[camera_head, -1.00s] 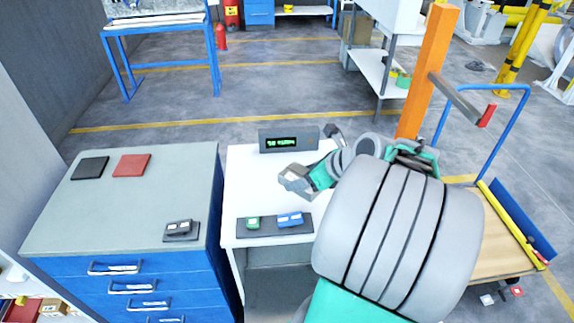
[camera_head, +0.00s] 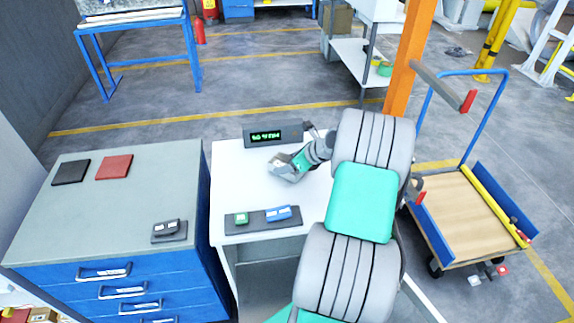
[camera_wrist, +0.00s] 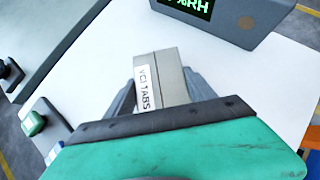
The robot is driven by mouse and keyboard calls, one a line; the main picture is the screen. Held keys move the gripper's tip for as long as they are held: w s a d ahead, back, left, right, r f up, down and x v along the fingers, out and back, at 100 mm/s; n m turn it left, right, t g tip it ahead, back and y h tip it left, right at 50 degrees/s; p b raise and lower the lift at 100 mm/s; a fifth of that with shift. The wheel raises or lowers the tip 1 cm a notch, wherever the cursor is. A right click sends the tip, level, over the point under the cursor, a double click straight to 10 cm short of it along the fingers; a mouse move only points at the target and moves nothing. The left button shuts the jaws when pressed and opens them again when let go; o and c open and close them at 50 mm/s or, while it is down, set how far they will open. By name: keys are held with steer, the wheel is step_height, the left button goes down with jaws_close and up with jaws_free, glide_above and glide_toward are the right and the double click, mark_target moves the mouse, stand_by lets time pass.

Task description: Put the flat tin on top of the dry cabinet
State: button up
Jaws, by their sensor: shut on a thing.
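The flat tin (camera_wrist: 160,80) is a grey box with a white label reading "VCI TABS". My gripper (camera_wrist: 163,88) is shut on it, with a finger on either side. In the head view my gripper (camera_head: 284,170) is over the white top of the dry cabinet (camera_head: 235,180), in front of the display unit. The tin is hard to make out there. I cannot tell whether the tin touches the top or hangs just above it. The display unit (camera_head: 273,134) is a dark grey box with green digits at the top's back edge; it also shows in the wrist view (camera_wrist: 230,18).
A dark strip with a green and a blue item (camera_head: 278,213) lies at the top's front. A blue drawer cabinet (camera_head: 110,215) stands left, carrying black and red pads and a small dark device. An orange post (camera_head: 408,55) and a trolley (camera_head: 470,220) are right.

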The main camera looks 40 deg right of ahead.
steer(key=shift+f, duration=0.35)
steer(key=shift+f, duration=0.1)
steer(key=o, duration=1.6)
